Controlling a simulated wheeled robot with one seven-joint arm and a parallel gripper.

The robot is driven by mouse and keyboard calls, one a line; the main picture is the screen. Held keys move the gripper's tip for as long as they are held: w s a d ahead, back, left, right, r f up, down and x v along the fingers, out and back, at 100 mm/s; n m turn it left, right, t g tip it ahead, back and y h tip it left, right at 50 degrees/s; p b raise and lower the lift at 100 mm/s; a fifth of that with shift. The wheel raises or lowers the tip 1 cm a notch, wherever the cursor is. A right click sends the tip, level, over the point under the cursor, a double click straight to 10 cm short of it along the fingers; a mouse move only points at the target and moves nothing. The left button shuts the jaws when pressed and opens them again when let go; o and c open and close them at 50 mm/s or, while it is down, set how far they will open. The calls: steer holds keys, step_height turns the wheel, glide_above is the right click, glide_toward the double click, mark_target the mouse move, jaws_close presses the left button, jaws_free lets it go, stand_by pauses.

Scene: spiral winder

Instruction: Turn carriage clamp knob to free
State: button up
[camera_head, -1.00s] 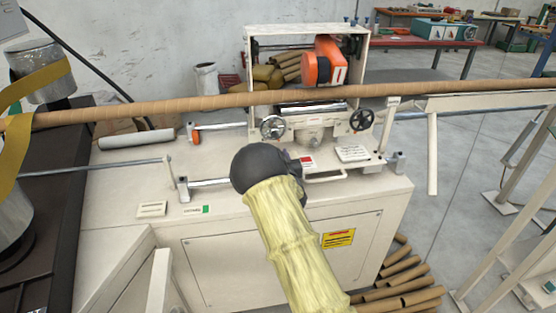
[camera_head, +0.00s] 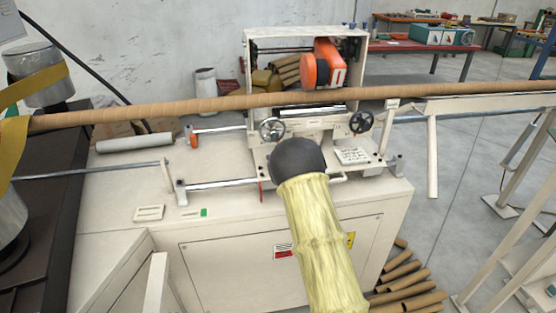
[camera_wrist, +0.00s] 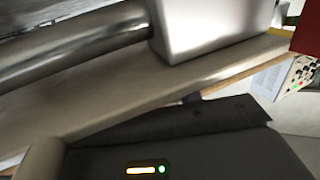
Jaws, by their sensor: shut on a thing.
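My black wrist (camera_head: 297,160) is in front of the lower middle of the carriage (camera_head: 330,135) in the head view. It hides my fingers and the clamp knob. The wrist view shows the dark body of my gripper (camera_wrist: 195,145) low in the picture, with a yellow light and a green light. It is close to a pale bar and a block on a steel rod (camera_wrist: 75,45). My gripper is shut, apparently on the clamp knob, though neither view shows the grip. How far the knob is turned cannot be seen.
The long brown tube (camera_head: 200,107) spans the machine behind my wrist. Two handwheels (camera_head: 271,129) (camera_head: 361,121) and the orange unit (camera_head: 322,65) stand on the carriage. The guide rail (camera_head: 220,184) runs left of my wrist. The white top (camera_head: 125,185) is mostly clear at left.

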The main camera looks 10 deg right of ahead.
steer(key=o, duration=1)
steer(key=shift+a, duration=0.1)
steer(key=b+v, duration=0.1)
steer(key=v, duration=1.6)
steer(key=shift+s, duration=0.2)
